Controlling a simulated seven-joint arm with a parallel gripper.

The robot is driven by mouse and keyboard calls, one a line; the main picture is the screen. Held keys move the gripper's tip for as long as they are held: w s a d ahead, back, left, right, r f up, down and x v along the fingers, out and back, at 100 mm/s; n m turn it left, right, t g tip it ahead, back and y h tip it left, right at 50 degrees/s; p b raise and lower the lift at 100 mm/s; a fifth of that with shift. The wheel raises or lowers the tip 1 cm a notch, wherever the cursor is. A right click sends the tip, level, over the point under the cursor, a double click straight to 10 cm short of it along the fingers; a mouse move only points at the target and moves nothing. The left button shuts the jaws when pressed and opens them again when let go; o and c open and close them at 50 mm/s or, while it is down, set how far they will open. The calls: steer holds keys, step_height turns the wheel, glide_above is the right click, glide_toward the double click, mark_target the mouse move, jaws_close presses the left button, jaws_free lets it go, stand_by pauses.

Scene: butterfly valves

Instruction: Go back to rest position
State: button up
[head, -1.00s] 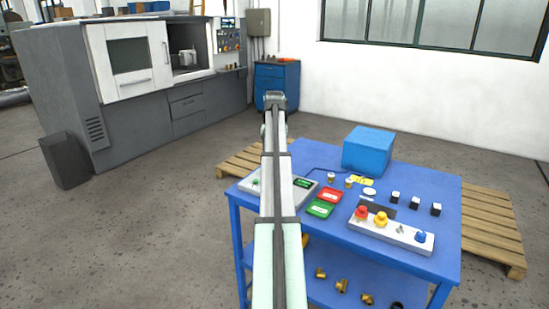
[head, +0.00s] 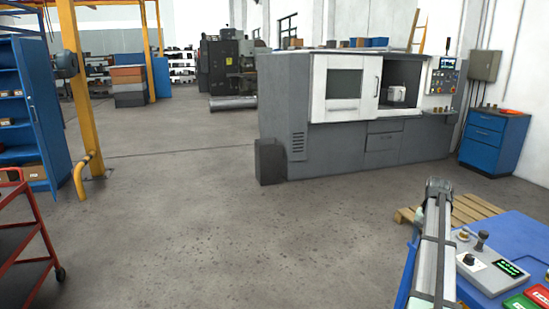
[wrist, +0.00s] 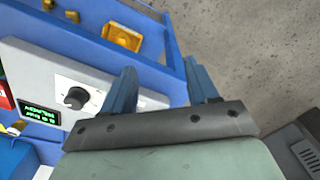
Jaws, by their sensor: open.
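In the wrist view my gripper (wrist: 160,65) is open, with its two blue fingers apart and nothing between them. It hangs over the edge of the blue table (wrist: 168,82), beside the light grey control box (wrist: 30,58). The box has a black knob (wrist: 76,97) and a green-lit display (wrist: 40,116). The left finger overlaps the box's corner in the picture; I cannot tell whether they touch. In the head view my arm (head: 436,240) rises at the lower right, and my gripper's fingers cannot be made out there. The control box (head: 484,272) is beside it.
A grey machine (head: 350,130) stands behind. Wide floor is clear at left, beyond a red cart (head: 25,240).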

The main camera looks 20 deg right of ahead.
steer(key=w+a+f+n, duration=0.2)
steer(key=a+f, duration=0.4)
steer(key=a, duration=0.4)
steer(key=w+a+f+n, duration=0.1)
steer(key=w+a+f, duration=0.1)
steer(key=a+f, duration=0.55)
steer(key=w+a+f+n, duration=0.2)
steer(key=a+f, duration=0.2)
steer(key=a, duration=0.7)
steer(key=s+a+f+n, duration=0.2)
steer(key=s+a+f, duration=0.15)
steer(key=a, duration=0.55)
steer(key=s+a+f+n, duration=0.1)
steer(key=s+a+f, duration=0.2)
steer(key=a+f, duration=0.35)
steer(key=s+a+f+n, duration=0.2)
steer(key=s+a, duration=0.1)
steer(key=a, duration=0.7)
steer(key=s+f+g, duration=0.2)
steer(key=s+f, duration=0.5)
steer(key=s, duration=0.3)
steer(key=s+a+f+g, duration=0.1)
steer(key=s+f+g, duration=0.1)
steer(key=s+f, duration=0.5)
steer(key=s+a+f+g, duration=0.1)
steer(key=s+f, duration=0.6)
steer(key=s, duration=0.7)
steer(key=shift+f+g, duration=0.25)
steer(key=shift+g, duration=0.65)
